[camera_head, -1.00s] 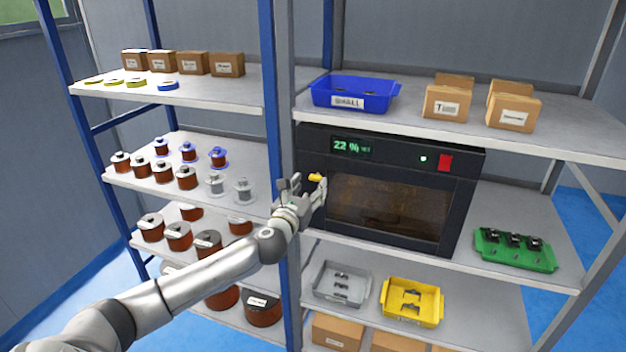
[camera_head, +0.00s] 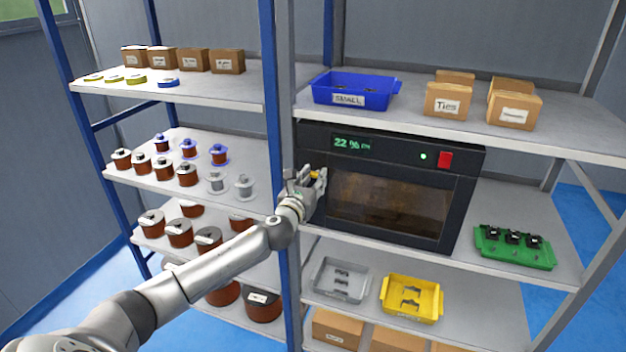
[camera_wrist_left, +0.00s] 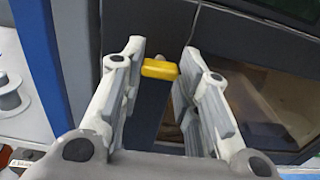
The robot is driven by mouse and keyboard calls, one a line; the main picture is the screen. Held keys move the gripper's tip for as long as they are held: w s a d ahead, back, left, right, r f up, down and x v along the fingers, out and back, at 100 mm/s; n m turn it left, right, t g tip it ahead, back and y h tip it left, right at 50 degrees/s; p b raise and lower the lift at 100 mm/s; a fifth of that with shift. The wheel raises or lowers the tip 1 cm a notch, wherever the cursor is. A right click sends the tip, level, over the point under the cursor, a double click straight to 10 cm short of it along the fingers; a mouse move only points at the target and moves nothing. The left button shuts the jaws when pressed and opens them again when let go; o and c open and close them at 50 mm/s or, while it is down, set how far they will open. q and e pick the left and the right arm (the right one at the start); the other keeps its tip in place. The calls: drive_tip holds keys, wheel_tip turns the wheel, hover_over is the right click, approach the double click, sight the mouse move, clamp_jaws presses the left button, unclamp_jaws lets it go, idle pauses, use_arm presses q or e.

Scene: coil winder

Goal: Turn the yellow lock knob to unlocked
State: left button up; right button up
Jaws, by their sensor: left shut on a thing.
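The yellow lock knob (camera_wrist_left: 160,69) is a short yellow bar on the left front edge of the dark oven-like cabinet (camera_head: 390,150). In the wrist view it lies crosswise between the two fingers of my left gripper (camera_wrist_left: 163,60). The left gripper is shut on the knob, with its left finger against one end. In the head view the left gripper (camera_head: 314,180) is at the cabinet's left side and hides most of the knob; only a little yellow shows. The cabinet's windowed door is shut. My right gripper is not in view.
The blue shelf post (camera_head: 270,100) stands close left of my gripper. Spools (camera_head: 187,175) fill the left shelves. A blue bin (camera_head: 352,92) is above the cabinet; grey (camera_head: 340,295) and yellow (camera_head: 411,315) trays are below. A green tray (camera_head: 515,262) is at right.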

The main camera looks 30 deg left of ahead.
use_arm(q)
drive_tip(key=shift+n, duration=0.4)
drive_tip(key=shift+c, duration=0.3)
drive_tip(key=n, duration=0.3)
drive_tip(key=shift+n, duration=0.4)
drive_tip(key=n, duration=0.4)
drive_tip(key=shift+n+b, duration=0.3)
drive_tip(key=shift+b, duration=0.05)
drive_tip(key=n, duration=0.4)
drive_tip(key=shift+n, duration=0.3)
drive_tip(key=shift+f+n, duration=0.1)
drive_tip(key=shift+n, duration=1.9)
drive_tip(key=o, duration=1)
drive_tip(key=shift+a, duration=0.1)
